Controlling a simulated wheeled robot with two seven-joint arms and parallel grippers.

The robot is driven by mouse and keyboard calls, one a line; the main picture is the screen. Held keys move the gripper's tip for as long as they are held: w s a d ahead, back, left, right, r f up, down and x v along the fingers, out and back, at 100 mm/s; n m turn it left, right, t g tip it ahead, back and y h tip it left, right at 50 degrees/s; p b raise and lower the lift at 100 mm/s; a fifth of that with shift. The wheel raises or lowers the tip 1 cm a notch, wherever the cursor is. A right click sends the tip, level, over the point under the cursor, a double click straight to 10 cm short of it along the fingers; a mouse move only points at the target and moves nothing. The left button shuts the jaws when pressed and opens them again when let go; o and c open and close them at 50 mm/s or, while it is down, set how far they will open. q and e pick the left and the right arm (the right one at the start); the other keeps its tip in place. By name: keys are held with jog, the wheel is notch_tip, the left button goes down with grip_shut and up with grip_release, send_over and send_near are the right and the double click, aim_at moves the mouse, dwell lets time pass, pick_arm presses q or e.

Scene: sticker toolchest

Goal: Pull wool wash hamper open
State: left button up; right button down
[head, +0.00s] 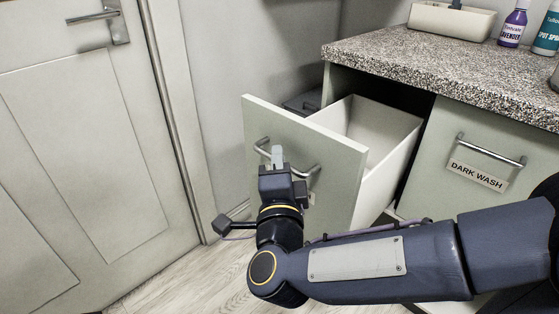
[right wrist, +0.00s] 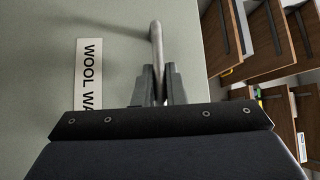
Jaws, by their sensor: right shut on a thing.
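The wool wash hamper (head: 334,150) is a pale green-grey drawer front with a white bin behind it, and it stands pulled out from the counter. Its inside shows as empty where visible. My right gripper (head: 277,157) is at its curved metal handle (head: 311,170), with the fingers on either side of the bar. The right wrist view shows the fingers (right wrist: 152,85) closed around the handle (right wrist: 156,42). The label (right wrist: 90,75) beside it reads "WOOL WA", the rest hidden by my gripper. My left gripper is not in view.
A closed "DARK WASH" hamper (head: 480,160) is to the right under the speckled countertop (head: 450,62). Bottles (head: 513,25) and a pale tray (head: 452,20) stand on top. A closed door (head: 85,150) is at left. Wooden floor (head: 170,285) is clear in front.

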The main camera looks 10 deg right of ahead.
jog(key=c, duration=1.5)
grip_release()
jog(key=s+f+p, duration=0.1)
jog(key=s, duration=0.6)
jog(key=shift+s+a, duration=0.3)
jog(key=shift+a, duration=0.1)
